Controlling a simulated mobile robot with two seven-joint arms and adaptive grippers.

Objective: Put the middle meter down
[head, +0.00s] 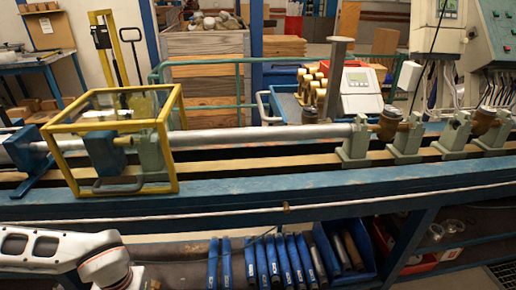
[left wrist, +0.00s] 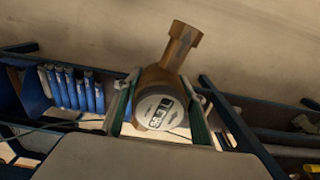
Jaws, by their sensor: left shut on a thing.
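In the left wrist view, my left gripper (left wrist: 160,104) is shut on a brass water meter (left wrist: 182,50) with a round white dial (left wrist: 160,110). One finger is on each side of the meter's body, and one pipe end points up in the picture. In the head view, two brass meters (head: 388,122) (head: 483,121) sit between green supports (head: 355,146) on the test bench (head: 260,200). The gripper and held meter are outside the head view, where only part of my arm shows at lower left. My right gripper is in neither view.
A yellow-framed clear guard (head: 174,140) and a long grey pipe (head: 260,136) occupy the bench's left and middle. Several blue bars (head: 268,262) lie on the lower shelf beside a blue bin (head: 370,277). A blue cart (head: 282,103) with brass parts stands behind.

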